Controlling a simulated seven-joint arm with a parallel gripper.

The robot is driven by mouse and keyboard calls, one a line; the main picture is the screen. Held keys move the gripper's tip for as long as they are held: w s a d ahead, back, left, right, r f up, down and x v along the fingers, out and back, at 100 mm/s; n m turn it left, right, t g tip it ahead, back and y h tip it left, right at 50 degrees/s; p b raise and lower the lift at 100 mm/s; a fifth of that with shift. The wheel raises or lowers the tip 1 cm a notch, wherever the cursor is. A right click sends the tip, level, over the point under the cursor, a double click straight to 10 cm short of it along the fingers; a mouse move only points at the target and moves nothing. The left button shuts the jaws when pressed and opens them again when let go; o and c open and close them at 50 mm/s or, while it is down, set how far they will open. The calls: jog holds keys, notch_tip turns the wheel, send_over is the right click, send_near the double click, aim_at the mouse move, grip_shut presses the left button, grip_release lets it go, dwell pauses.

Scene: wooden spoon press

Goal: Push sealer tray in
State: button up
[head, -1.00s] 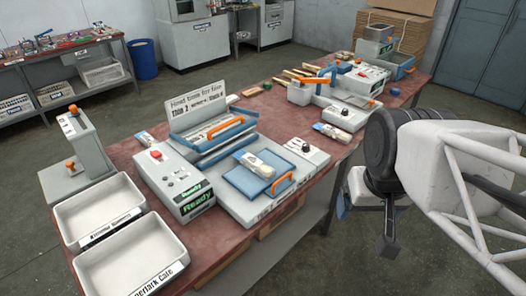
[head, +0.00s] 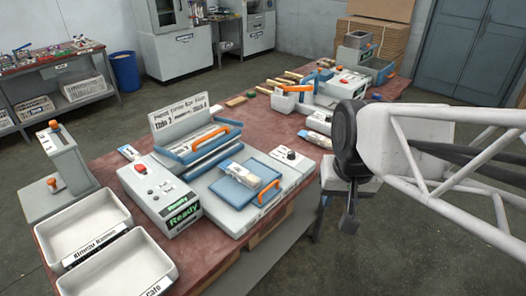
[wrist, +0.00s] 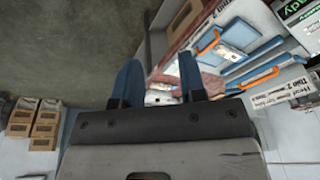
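The sealer tray (head: 231,190) is a blue flat plate with an orange handle (head: 270,192) at its right front. It sits pulled out in front of the open sealer (head: 197,148). A white and tan packet (head: 243,175) lies on it. The tray also shows upside down in the wrist view (wrist: 229,37), with its orange handle (wrist: 209,42). My gripper (head: 350,222) hangs off the table's right front edge, to the right of the tray and apart from it. In the wrist view its two blue fingers (wrist: 160,68) are spread with nothing held between them.
A control box (head: 165,195) with a red button and green "Ready" displays stands left of the tray. Two white bins (head: 88,232) are at the near left. A small knob box (head: 292,160) sits right of the tray. Floor is clear beyond the front edge.

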jog(key=w+a+f+m, duration=0.2)
jog(key=w+f, duration=0.1)
jog(key=w, duration=0.4)
jog(key=w+a+f+m, duration=0.2)
jog(key=w, duration=0.5)
jog(key=m+g+y, duration=0.1)
jog(key=m, duration=0.3)
send_near(270, 185)
jog(key=shift+d+f, duration=0.1)
jog(key=shift+f, duration=0.25)
jog(key=shift+w+a+f, duration=0.15)
jog(key=shift+f, duration=1.15)
jog(key=shift+w+a+f, duration=0.2)
jog(key=shift+f, duration=1.1)
jog(key=shift+w+a+f, duration=0.15)
jog(key=shift+f, duration=1.1)
grip_shut()
